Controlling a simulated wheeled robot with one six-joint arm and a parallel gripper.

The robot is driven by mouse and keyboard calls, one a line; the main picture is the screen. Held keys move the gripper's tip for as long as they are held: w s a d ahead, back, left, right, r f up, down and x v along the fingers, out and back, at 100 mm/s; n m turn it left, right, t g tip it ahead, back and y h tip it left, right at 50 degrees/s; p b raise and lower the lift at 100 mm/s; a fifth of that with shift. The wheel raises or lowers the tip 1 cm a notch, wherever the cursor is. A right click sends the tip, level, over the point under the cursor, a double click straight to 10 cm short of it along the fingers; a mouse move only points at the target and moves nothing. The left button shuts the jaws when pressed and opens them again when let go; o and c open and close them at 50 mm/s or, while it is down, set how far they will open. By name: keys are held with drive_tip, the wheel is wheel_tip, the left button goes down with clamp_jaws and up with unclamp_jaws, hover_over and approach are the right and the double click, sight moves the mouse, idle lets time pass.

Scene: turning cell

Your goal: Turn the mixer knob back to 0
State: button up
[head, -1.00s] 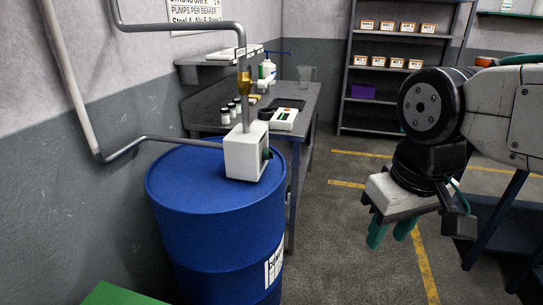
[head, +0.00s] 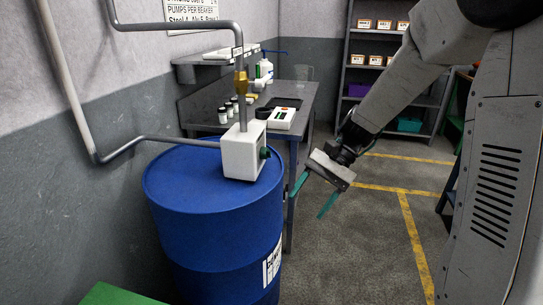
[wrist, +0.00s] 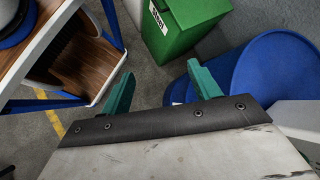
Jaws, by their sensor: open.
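The mixer is a white box (head: 240,152) on top of the blue drum (head: 205,230), with pipes running into it from above and from the left. Its dark green knob (head: 265,153) is on the box's right face, seen edge-on in the head view, so its setting cannot be read. My gripper (head: 308,200) is open and empty, to the right of the drum and lower than the knob, with its green fingers pointing down. In the wrist view my gripper (wrist: 163,85) shows both fingers apart, with the blue drum (wrist: 275,75) at the right; the knob is not visible there.
A metal bench (head: 300,92) behind the drum holds small jars (head: 229,110), a tester-like device (head: 281,118) and bottles. A shelf rack (head: 370,60) stands at the back. A green bin (wrist: 185,25) shows in the wrist view. Floor right of the drum is open.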

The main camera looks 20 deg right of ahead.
drive_tip(key=w+d+f+m+t+y, duration=0.1)
drive_tip(key=w+f+m+t+y, duration=0.4)
drive_tip(key=w, duration=0.6)
drive_tip(key=m+t+y, duration=0.2)
drive_tip(key=m+t, duration=0.5)
drive_tip(key=m, duration=0.4)
approach(266, 154)
drive_tip(key=w+f, duration=0.1)
drive_tip(key=w, duration=0.1)
drive_tip(key=x, duration=0.7)
drive_tip(key=shift+w+a, duration=0.2)
drive_tip(key=shift+c, duration=0.3)
drive_tip(key=c, duration=0.9)
